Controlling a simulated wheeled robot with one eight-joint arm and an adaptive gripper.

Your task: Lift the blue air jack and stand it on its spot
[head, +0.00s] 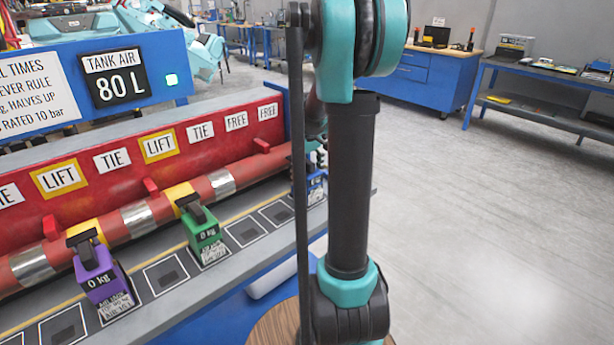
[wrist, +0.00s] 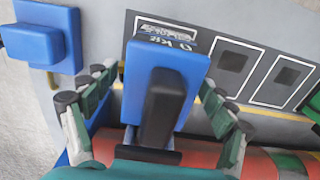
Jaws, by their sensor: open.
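In the head view the blue jack (head: 316,190) is mostly hidden behind my arm, and so is my gripper. A green jack (head: 205,232) and a purple jack (head: 100,280) stand on the ledge, each reading 0 kg.
The grey ledge (head: 262,243) has several empty outlined spots. A red pipe (head: 245,172) runs above it, before a red beam (head: 85,160) with LIFT, TIE and FREE signs. A blue end post (wrist: 40,45) is left of the jack in the wrist view. Open floor lies right.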

